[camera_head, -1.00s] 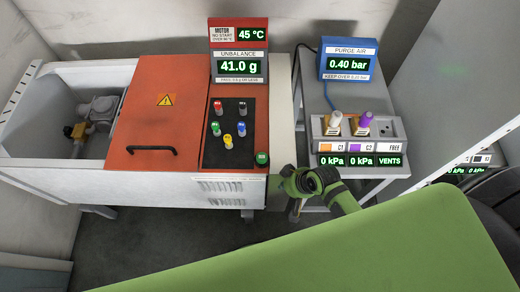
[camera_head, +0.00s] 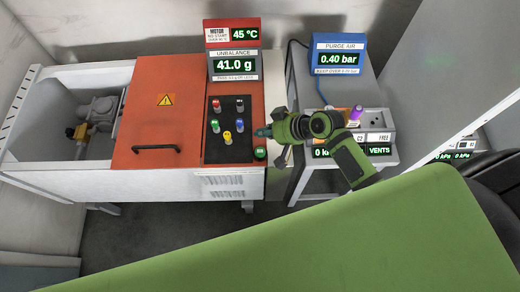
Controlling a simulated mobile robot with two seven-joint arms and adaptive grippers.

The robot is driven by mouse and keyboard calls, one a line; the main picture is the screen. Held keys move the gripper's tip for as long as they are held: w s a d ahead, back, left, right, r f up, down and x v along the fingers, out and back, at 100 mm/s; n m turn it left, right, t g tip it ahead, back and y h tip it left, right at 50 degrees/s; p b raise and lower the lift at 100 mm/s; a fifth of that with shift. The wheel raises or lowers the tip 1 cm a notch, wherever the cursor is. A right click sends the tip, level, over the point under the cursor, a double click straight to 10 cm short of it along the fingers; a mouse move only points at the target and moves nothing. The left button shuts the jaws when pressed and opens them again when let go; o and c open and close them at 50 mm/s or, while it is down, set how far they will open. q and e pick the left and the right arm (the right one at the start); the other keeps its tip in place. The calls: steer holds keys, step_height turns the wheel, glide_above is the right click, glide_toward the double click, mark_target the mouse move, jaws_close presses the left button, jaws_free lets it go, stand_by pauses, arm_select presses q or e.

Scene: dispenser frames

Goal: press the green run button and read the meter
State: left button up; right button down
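The orange machine carries a dark panel (camera_head: 215,153) with several coloured knobs. One of them is a green knob (camera_head: 215,126). A round dark green button (camera_head: 260,153) sits at the panel's lower right, on the machine's right edge. The unbalance meter (camera_head: 234,65) above the panel reads 41.0 g. My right gripper (camera_head: 264,132) points left, just above the green button in the picture, with a gap between them. My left gripper is out of view.
A red motor display (camera_head: 232,35) reads 45 °C. A blue purge air box (camera_head: 339,59) reads 0.40 bar. On the side bench, a purple-topped plug (camera_head: 355,115) stands in its holder; my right arm hides the white-topped one beside it. An orange lid (camera_head: 165,110) has a black handle.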

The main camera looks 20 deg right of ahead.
steer(key=shift+f, duration=0.15)
steer(key=b, duration=0.8)
glide_above(263, 152)
step_height(263, 152, down, 7)
steer(key=shift+w+f, duration=0.1)
steer(key=shift+f, duration=0.7)
steer(key=shift+f, duration=0.1)
steer(key=shift+f+b, duration=0.35)
steer(key=shift+b, duration=0.05)
steer(key=shift+f, duration=0.45)
stand_by(0.7)
steer(key=shift+r, duration=0.1)
steer(key=shift+r+p, duration=0.7)
steer(key=shift+r, duration=0.1)
